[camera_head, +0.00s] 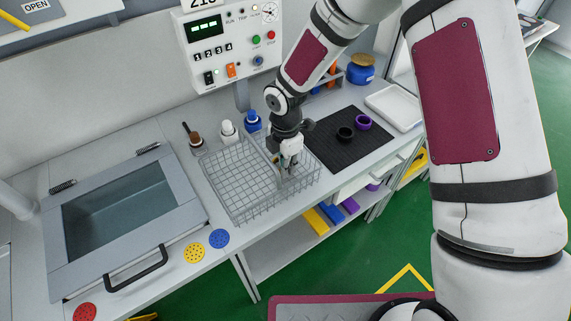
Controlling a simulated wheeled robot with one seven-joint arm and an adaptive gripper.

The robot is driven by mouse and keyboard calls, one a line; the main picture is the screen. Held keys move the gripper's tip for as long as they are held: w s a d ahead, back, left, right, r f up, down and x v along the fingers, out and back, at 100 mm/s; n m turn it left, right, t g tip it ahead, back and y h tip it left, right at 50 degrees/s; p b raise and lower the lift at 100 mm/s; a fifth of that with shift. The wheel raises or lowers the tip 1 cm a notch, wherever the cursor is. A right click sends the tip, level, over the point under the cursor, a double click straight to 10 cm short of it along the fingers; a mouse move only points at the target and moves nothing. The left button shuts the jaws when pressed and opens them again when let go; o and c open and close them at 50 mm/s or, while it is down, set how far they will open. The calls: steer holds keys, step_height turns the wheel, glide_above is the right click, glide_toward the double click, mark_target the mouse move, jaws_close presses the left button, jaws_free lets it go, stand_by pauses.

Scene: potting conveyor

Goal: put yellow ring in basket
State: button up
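The wire basket (236,185) stands on the bench in the middle of the view. My gripper (287,172) points down at the basket's right part, with its fingertips low among the wires. The fingers are small and partly masked by wire, so I cannot tell whether they are open or hold anything. I cannot make out a yellow ring anywhere. A black ring (345,134) and a purple ring (363,122) lie on the dark ribbed mat (335,155) to the right of the basket.
A lidded glass-topped box (118,215) with a black handle fills the left. A white tray (395,106) lies right. Flat yellow (194,253) and blue discs (219,238) lie in front.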

steer(key=shift+o, duration=0.4)
steer(key=shift+r, duration=0.1)
step_height(320, 180, up, 12)
steer(key=b, duration=0.1)
steer(key=shift+r, duration=0.15)
steer(key=s+d+r+m+t+h, duration=0.1)
steer(key=s+d+r+m, duration=0.3)
steer(key=d+r+m, duration=0.3)
steer(key=s+d+r+m+t, duration=0.1)
steer(key=s+d+r+m, duration=0.3)
steer(key=r, duration=0.4)
steer(key=s+d+r+m+t, duration=0.1)
steer(key=s+d+r+m, duration=0.2)
steer(key=s+m, duration=0.4)
steer(key=s+d+r+m+t+y, duration=0.1)
steer(key=s+d+r+m+t, duration=0.1)
steer(key=s+d+m, duration=0.3)
steer(key=shift+s+r+m, duration=0.8)
steer(key=shift+s+m, duration=0.1)
